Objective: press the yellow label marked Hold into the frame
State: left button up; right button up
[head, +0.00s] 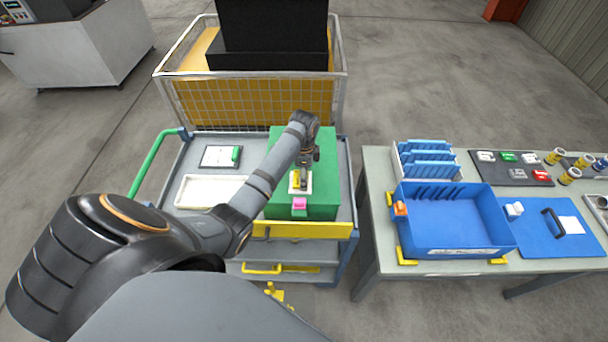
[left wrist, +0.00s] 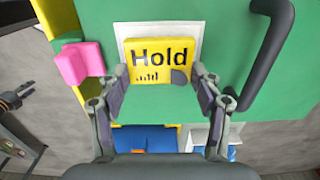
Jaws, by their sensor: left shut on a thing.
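The yellow label (left wrist: 158,58) reads Hold in black, with small bars under the word. In the left wrist view it lies between my left gripper's fingertips (left wrist: 160,76), which are shut on it at its two sides. Behind it is the white frame (left wrist: 120,30) on the green case (left wrist: 222,38); its far and side edges show, and its near edge is hidden. I cannot tell whether the label touches the frame. In the head view my left gripper (head: 303,172) is over the case (head: 322,210), with the label (head: 296,180) below it. My right gripper is not in view.
A pink block (head: 299,204) sits at the case's near edge. A black handle (left wrist: 268,52) stands beside the frame. The cart also holds a white tray (head: 208,191). A table with a blue bin (head: 455,245) is on the right, across a gap.

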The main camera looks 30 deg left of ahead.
pick_arm(q)
jog(key=shift+f, duration=0.1)
dwell(0.3)
jog(key=shift+f, duration=0.3)
jog(key=o, duration=1.1)
jog(key=shift+o, duration=0.2)
jog(key=shift+o, duration=0.8)
jog(key=shift+r, duration=0.15)
jog(key=shift+r, duration=3.4)
